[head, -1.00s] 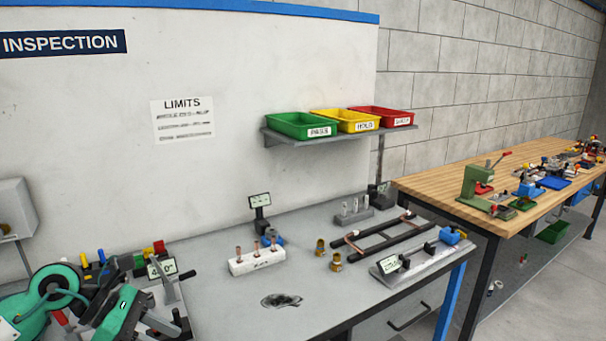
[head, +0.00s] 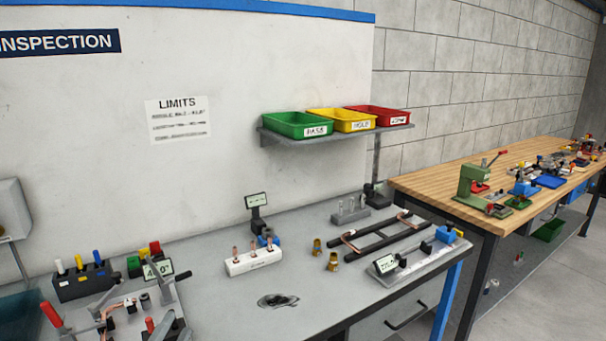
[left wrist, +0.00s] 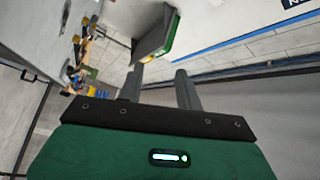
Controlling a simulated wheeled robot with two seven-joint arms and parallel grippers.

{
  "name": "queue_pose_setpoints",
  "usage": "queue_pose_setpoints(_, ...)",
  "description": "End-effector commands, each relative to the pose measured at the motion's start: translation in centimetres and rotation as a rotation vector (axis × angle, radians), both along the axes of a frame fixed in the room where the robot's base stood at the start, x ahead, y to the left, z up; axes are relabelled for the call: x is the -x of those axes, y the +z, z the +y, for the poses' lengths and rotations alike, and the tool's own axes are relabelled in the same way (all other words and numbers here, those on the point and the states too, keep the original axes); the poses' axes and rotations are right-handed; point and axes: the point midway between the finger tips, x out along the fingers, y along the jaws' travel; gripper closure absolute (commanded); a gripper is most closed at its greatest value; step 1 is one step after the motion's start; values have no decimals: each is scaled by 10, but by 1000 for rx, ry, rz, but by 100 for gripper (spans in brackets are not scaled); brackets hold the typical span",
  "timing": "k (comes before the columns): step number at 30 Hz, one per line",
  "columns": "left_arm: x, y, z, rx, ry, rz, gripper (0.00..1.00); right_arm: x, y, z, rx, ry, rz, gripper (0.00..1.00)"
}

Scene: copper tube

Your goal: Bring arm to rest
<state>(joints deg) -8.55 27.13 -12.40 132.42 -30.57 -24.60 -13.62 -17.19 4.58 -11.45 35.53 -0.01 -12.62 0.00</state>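My left gripper (left wrist: 160,72) shows in the left wrist view, its two dark fingers apart with nothing between them. It is tilted and held off the bench, with a green bin on a shelf (left wrist: 160,38) beyond the fingertips. No gripper can be made out in the head view. My right gripper is in neither view. In the head view a grey bench (head: 215,305) carries a white block with copper pieces (head: 254,262), two brass fittings (head: 332,261) and a dark rail frame with a copper tube (head: 375,240).
Green (head: 298,124), yellow (head: 342,120) and red (head: 378,116) bins stand on a wall shelf. Clamps with red-tipped handles (head: 50,314) and a black block with coloured handles (head: 84,281) crowd the lower left. A wooden bench (head: 440,185) stands at the right.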

Motion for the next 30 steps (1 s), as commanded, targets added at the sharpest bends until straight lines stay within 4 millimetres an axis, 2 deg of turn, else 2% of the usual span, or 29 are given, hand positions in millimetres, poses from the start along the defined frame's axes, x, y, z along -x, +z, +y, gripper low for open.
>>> queue_pose_setpoints(1, 8, -23, 7, 89, 53, 105, 65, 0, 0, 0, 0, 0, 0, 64)
queue_pose_setpoints(5, 36, -85, 22, 298, 196, 383, 65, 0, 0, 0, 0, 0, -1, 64)
queue_pose_setpoints(9, 85, -149, 25, 494, 341, 690, 65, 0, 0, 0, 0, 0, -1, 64)
queue_pose_setpoints(12, 122, -182, 21, 596, 424, 876, 65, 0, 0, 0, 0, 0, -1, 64)
queue_pose_setpoints(18, 188, -221, 7, 724, 546, 1163, 65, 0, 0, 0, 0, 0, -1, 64)
queue_pose_setpoints(24, 246, -240, -9, 807, 639, 1398, 65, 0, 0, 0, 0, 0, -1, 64)
queue_pose_setpoints(25, 250, -245, -11, 812, 648, 1417, 65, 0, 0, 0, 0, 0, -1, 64)
queue_pose_setpoints(30, 234, -290, -11, 799, 651, 1420, 65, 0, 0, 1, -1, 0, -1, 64)
